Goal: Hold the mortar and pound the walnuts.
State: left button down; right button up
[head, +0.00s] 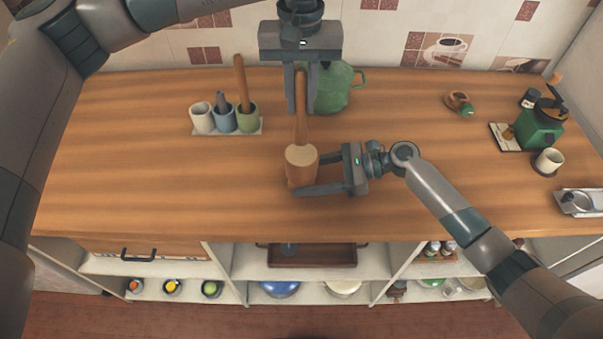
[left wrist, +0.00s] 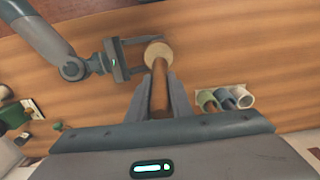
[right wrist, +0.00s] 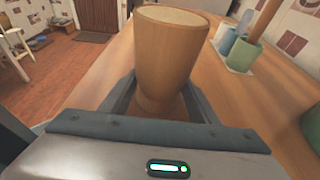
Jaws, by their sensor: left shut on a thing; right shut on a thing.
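The wooden mortar (head: 302,176) stands upright on the counter, with a pale round top. My right gripper (head: 322,176) is shut on it from the right, low on its body in the right wrist view (right wrist: 168,60). My left gripper (head: 301,108) is shut on the wooden pestle (head: 301,128), which hangs roughly upright over the mortar. The pestle also shows between the fingers in the left wrist view (left wrist: 160,90). The right wrist view shows no pestle at the mortar's top, so the two seem apart. I cannot make out any walnuts.
A rack (head: 228,129) with white, blue and green cups stands left of the mortar. A green pot (head: 334,90) is behind my left gripper. A green coffee machine (head: 540,126) and a cup (head: 549,160) are at the right. The counter's left part is clear.

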pick_arm(q)
jog(key=shift+r, duration=1)
pick_arm(e)
jog(key=o, duration=0.9)
jog(key=shift+d, duration=0.1)
jog(key=v, duration=1.2)
